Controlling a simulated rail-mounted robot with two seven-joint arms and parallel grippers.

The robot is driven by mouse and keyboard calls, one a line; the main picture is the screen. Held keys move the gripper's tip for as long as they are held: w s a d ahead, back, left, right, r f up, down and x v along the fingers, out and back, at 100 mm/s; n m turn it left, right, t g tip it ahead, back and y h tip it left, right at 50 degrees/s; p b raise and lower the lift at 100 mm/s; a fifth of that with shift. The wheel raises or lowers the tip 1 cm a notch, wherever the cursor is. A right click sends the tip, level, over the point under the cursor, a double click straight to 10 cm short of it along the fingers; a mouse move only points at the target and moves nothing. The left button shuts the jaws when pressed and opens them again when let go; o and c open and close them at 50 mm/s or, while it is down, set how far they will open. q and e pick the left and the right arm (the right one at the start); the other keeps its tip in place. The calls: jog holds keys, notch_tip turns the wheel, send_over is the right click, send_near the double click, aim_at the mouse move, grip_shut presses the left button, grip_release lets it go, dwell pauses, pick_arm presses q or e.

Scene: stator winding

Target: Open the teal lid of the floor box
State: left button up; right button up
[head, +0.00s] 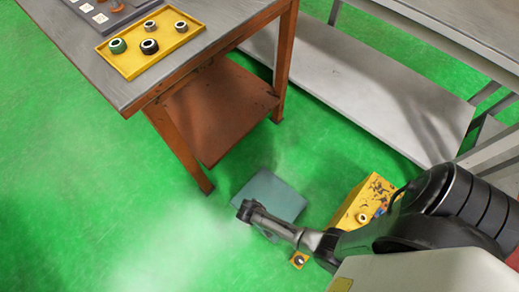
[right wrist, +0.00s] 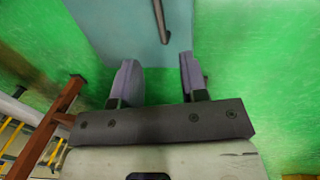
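The teal floor box (head: 272,190) sits on the green floor below the workbench. Its teal lid looks flat and shut from above, partly covered by my right arm. In the right wrist view the teal lid (right wrist: 118,28) fills the top middle, with a dark bar handle (right wrist: 160,20) on it. My right gripper (right wrist: 158,68) is open and empty. Its two fingers point toward the lid, and the handle lies beyond the fingertips, between their lines. In the head view my right arm reaches over the box's near edge; its fingers cannot be made out there. My left gripper is not in view.
A workbench (head: 150,75) with brown legs and a lower shelf stands behind left, bearing a yellow tray (head: 130,65) with several ring parts. A yellow box (head: 352,200) stands right of the teal box. A grey bench (head: 370,90) is behind. Floor to the left is clear.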

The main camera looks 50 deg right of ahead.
jog(key=f+b, duration=0.3)
jog(key=f, duration=0.1)
jog(key=d+f+b, duration=0.1)
jog(key=f+b, duration=0.1)
jog(key=f, duration=0.2)
jog(key=d+f+b, duration=0.1)
jog(key=f+b, duration=0.2)
jog(key=f, duration=0.1)
jog(key=shift+d+b, duration=0.25)
jog(key=shift+b, duration=0.05)
jog(key=shift+c, duration=0.4)
jog(key=c, duration=0.5)
grip_shut()
